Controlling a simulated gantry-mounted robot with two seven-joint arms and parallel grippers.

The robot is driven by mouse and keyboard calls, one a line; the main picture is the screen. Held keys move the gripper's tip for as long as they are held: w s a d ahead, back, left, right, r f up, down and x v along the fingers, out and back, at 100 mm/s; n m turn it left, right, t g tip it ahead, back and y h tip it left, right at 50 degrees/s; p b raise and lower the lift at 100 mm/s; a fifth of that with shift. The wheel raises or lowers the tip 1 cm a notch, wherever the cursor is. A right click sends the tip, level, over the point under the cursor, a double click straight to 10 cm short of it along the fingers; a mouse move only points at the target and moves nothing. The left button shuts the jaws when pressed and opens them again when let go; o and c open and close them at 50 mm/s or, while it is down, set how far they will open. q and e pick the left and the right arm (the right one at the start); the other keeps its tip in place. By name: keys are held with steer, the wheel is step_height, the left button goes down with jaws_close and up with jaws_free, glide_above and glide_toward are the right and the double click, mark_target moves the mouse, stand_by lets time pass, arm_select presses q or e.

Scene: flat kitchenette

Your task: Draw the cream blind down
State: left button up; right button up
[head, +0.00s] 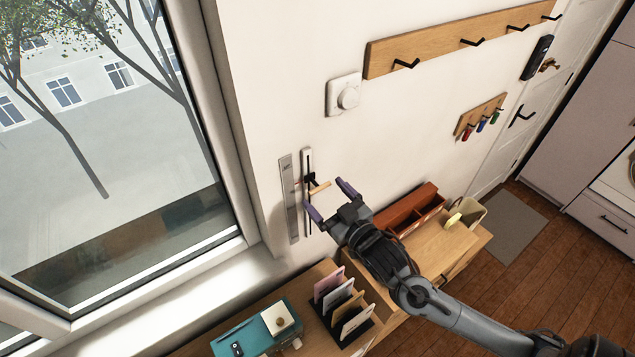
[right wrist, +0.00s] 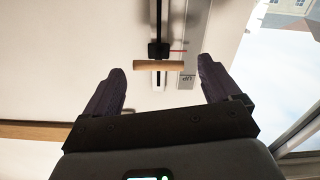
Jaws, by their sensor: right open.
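A slider control with a dark slotted track (head: 307,215) is mounted on the wall beside the window. Its black block (head: 309,179) sits in the upper part of the track and carries a short wooden handle (head: 320,188). A grey plate (head: 290,215) stands next to the track, with a thin red pointer reaching over it. My right gripper (head: 328,200) is open and empty, its purple fingers to either side of the handle. In the right wrist view the handle (right wrist: 158,65) lies between the fingertips (right wrist: 161,68), touching neither. No cream blind shows; the window glass (head: 110,120) is uncovered. My left gripper is out of view.
A round dial (head: 348,96) and a hook rail (head: 470,42) are on the wall above. Below stand a letter rack (head: 345,315), a teal box (head: 255,335) and a red-brown tray (head: 410,213) on wooden furniture. The wall around the slider is clear.

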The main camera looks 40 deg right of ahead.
mark_target(317, 186)
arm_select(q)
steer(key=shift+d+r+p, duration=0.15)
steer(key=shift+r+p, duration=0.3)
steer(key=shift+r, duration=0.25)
arm_select(e)
steer(key=shift+w+d, duration=0.2)
steer(key=shift+w, duration=1.95)
steer(key=shift+c, duration=0.4)
